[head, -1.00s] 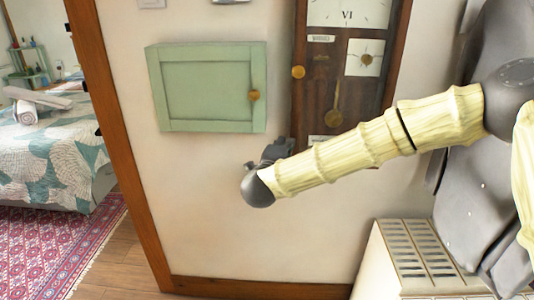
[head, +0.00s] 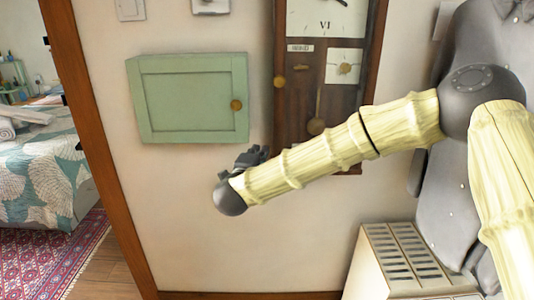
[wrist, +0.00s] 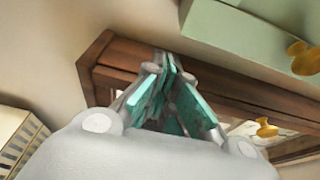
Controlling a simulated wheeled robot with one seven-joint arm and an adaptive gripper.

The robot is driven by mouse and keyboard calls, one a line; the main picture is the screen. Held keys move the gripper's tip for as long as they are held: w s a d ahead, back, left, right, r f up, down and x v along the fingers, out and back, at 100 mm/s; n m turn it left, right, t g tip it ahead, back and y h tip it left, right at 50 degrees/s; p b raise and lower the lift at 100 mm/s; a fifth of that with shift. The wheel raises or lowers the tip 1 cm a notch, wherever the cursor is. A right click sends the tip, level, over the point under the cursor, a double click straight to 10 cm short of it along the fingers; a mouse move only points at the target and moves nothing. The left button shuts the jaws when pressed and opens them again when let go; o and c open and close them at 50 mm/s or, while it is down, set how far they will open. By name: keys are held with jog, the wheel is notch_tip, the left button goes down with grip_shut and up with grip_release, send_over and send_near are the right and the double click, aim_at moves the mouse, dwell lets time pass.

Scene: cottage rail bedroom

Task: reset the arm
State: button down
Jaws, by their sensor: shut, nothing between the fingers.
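My arm reaches from the right across the head view, in front of the wall. My gripper (head: 250,158) shows as a dark shape just below the green cabinet and left of the clock's lower end, partly hidden behind my wrist. In the wrist view my gripper (wrist: 168,62) has its teal-padded fingers brought together at the tips. Nothing is held between them.
A green wall cabinet (head: 190,98) with a round knob is shut. A wooden pendulum clock (head: 290,110) hangs beside it, partly behind my arm. A slatted cream box (head: 375,270) stands low at right. A doorway at left shows a bed (head: 40,180) and rug (head: 70,260).

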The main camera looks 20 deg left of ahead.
jog(key=s+a, duration=0.3)
jog(key=a, duration=0.3)
jog(key=s+d+f+n+g+y, duration=0.2)
jog(key=d+f+n, duration=0.2)
jog(key=f, duration=0.7)
jog(key=s+d+f+n+g+y, duration=0.1)
jog(key=s+d+f+n, duration=0.2)
jog(key=f, duration=0.8)
jog(key=s+d+f+n+g, duration=0.3)
jog(key=s+d+f, duration=0.1)
jog(key=d+f, duration=0.4)
jog(key=s+d+f+n+g, duration=0.2)
jog(key=s+d+f, duration=0.3)
jog(key=f, duration=0.5)
jog(key=s+d+f+n+g+h, duration=0.1)
jog(key=s+d+f+g, duration=0.4)
jog(key=s+d, duration=1)
jog(key=s+d+f+n+g+h, duration=0.2)
jog(key=s+d+f+n+g, duration=0.2)
jog(key=s+d, duration=1.1)
notch_tip(320, 180, down, 3)
jog(key=s+g, duration=0.1)
jog(key=s, duration=0.2)
jog(key=shift+d+n, duration=0.2)
jog(key=shift+n, duration=0.1)
jog(key=shift+f, duration=0.1)
